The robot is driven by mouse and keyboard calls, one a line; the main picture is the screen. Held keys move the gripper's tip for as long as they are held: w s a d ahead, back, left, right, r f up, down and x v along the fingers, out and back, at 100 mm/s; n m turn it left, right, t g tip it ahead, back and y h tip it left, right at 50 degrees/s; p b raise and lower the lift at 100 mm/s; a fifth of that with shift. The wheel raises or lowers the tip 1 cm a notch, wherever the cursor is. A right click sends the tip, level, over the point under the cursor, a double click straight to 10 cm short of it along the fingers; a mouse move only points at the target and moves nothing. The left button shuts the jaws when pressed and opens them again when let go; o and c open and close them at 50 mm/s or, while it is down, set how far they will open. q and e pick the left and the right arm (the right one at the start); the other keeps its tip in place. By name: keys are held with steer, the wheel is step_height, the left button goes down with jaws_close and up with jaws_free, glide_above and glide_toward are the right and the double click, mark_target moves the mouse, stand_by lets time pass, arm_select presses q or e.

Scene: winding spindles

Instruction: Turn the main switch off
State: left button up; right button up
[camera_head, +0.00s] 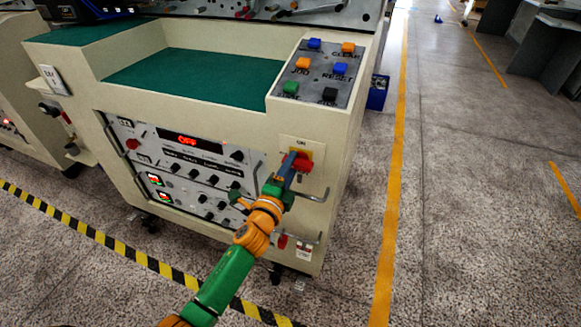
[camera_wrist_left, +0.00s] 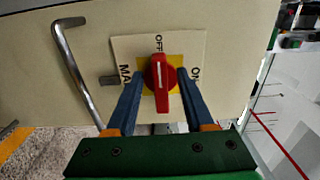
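The main switch is a red rotary knob (camera_head: 303,163) on a yellow plate on the right of the cream machine's front. In the left wrist view the knob (camera_wrist_left: 161,90) has its long grip upright in the picture, and its white mark points at the OFF label. My left gripper (camera_head: 291,163) is at the knob. In the left wrist view its two blue fingers (camera_wrist_left: 160,76) stand apart, one on each side of the knob, with small gaps visible. The red display (camera_head: 187,140) on the front panel appears to read OFF. My right gripper is not in view.
A metal handle (camera_head: 312,195) sticks out close to the switch, and it also shows in the left wrist view (camera_wrist_left: 75,68). A button panel (camera_head: 318,75) is on top of the machine. Open floor lies to the right, beyond a yellow line (camera_head: 393,180).

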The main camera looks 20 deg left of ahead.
arm_select(q)
steer(key=s, duration=0.7)
steer(key=shift+a, duration=0.1)
